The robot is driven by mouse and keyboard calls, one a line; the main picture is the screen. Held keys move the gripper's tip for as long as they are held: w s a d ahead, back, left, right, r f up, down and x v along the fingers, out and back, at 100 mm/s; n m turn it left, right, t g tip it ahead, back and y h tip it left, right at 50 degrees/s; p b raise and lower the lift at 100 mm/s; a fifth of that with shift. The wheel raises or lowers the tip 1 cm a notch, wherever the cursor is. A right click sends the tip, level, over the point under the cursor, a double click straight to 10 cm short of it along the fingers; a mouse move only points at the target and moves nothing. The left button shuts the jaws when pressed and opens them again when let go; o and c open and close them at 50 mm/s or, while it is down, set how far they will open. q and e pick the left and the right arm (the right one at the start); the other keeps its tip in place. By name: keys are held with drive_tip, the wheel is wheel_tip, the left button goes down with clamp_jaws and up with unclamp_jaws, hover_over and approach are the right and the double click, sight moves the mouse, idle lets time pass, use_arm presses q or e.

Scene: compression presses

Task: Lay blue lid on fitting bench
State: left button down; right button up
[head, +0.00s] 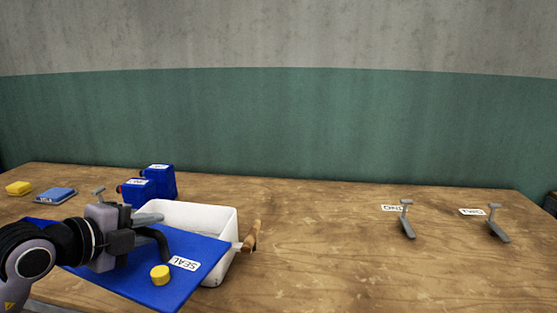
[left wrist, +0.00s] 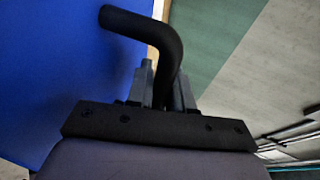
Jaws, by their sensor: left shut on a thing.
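The blue lid (head: 205,255) is a broad flat panel with a black bent handle (head: 160,240), a SEAL label and a round yellow knob (head: 160,275). My left gripper (head: 128,240) is shut on the black handle. In the left wrist view the handle (left wrist: 150,30) rises from between the left fingers (left wrist: 160,88) and bends toward the blue face (left wrist: 60,70). In the head view the panel overlaps the front of a white bin. I cannot tell whether it touches the wooden bench (head: 330,250). My right gripper is not in view.
The white bin (head: 225,217) stands behind the lid, with a wooden-handled tool (head: 253,236) at its right. Blue canisters (head: 160,184), a blue pad (head: 55,195) and a yellow sponge (head: 18,188) lie farther back. Two grey levers (head: 407,218) stand at right. The middle bench is clear.

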sight(147, 275)
use_arm(q)
drive_tip(key=shift+h, duration=0.3)
drive_tip(key=s+f, duration=0.2)
drive_tip(key=s, duration=0.1)
drive_tip(key=s+d+f+p, duration=0.1)
drive_tip(key=s+f, duration=0.1)
drive_tip(key=f, duration=0.1)
drive_tip(key=shift+s+d+f, duration=0.15)
drive_tip(key=shift+s+f, duration=0.05)
drive_tip(key=shift+s, duration=0.2)
drive_tip(key=s+f+p, duration=0.1)
drive_tip(key=s+f, duration=0.2)
drive_tip(key=s, duration=0.3)
drive_tip(key=shift+s+d, duration=0.15)
drive_tip(key=shift+s, duration=0.15)
